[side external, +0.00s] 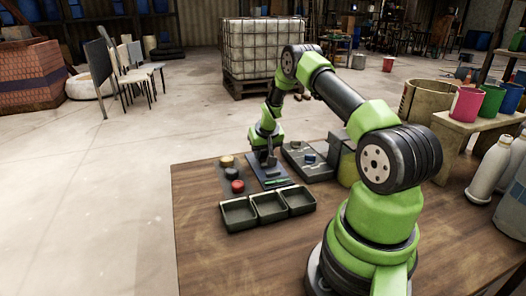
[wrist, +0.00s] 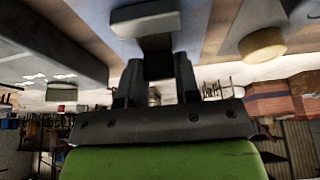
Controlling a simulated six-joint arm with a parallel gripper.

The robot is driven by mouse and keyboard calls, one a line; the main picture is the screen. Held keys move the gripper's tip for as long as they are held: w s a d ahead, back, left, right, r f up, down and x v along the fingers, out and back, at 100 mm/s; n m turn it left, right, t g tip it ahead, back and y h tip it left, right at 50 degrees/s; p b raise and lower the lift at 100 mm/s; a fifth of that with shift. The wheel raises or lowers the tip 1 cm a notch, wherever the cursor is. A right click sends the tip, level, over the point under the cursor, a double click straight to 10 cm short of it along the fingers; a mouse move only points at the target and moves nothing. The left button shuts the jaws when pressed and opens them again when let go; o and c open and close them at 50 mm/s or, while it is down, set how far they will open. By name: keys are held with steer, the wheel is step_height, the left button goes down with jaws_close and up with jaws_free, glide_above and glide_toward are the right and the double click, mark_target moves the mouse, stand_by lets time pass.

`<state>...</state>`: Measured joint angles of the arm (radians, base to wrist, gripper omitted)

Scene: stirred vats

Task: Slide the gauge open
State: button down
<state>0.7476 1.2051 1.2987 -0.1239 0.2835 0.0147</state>
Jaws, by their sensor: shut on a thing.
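My gripper (side external: 268,160) is low over a blue-grey plate (side external: 256,172) on the table, which appears to be the gauge's base. In the wrist view my gripper (wrist: 157,82) is shut on a dark upright piece (wrist: 157,58) with a pale grey top (wrist: 146,21), which looks like the gauge's sliding part. The fingers stand on either side of it. A small green strip (side external: 277,182) lies at the near end of the plate. The fingers hide much of the held part in the side view, so its exact position along the plate is hard to tell.
Yellow (side external: 226,161), dark (side external: 232,174) and red (side external: 237,186) round buttons sit left of the plate. A grey panel with a blue knob (side external: 309,158) is close on its right. Three dark trays (side external: 268,207) stand in front. The table's near left is clear.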

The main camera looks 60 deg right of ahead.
mark_target(264, 159)
steer(key=shift+w+d, duration=1.05)
steer(key=shift+w, duration=0.05)
steer(key=c, duration=0.8)
jaws_free()
steer(key=shift+c, duration=0.2)
steer(key=v, duration=1)
